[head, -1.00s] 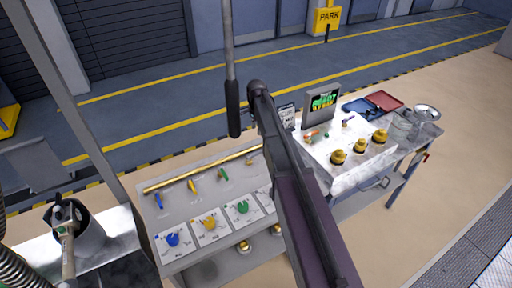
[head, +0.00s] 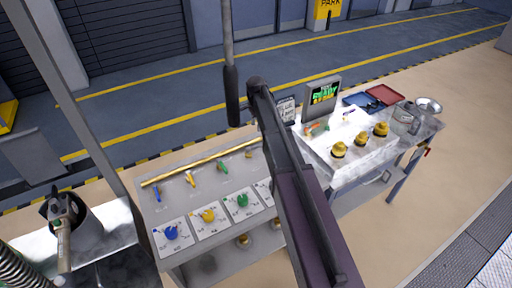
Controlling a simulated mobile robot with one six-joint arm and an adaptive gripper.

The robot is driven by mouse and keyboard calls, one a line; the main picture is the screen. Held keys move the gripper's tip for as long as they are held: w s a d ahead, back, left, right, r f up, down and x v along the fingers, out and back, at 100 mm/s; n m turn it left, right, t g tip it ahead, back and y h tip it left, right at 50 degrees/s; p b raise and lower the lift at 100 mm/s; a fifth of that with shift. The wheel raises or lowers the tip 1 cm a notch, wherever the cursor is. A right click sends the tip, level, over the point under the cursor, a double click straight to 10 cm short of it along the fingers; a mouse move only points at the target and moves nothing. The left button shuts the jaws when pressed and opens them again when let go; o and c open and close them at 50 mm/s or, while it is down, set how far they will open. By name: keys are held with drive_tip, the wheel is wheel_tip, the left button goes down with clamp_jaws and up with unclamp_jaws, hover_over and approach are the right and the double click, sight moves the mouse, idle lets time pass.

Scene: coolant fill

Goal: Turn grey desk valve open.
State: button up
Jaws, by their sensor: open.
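The desk panel (head: 178,201) carries blue (head: 172,232), yellow (head: 208,215) and green (head: 242,200) round knobs on white plates. A fourth white plate (head: 264,190) is partly covered by my arm, and no grey knob shows on it. Behind them are blue (head: 156,192), yellow (head: 189,180) and green (head: 222,167) levers along a brass pipe (head: 185,169). A small fitting (head: 249,153) shows at the pipe's right end; I cannot tell its handle colour. I cannot make out the grey valve. My dark arm crosses the panel's right side; my gripper is not visible.
A bench (head: 345,172) at right holds several brass fittings (head: 360,146), a READY screen (head: 322,100), red (head: 386,95) and blue trays and a metal can (head: 405,118). Floor beyond is clear.

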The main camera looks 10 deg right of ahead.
sight(256, 145)
drive_tip(key=shift+f+b, duration=5.4)
drive_tip(key=shift+f, duration=0.25)
clamp_jaws()
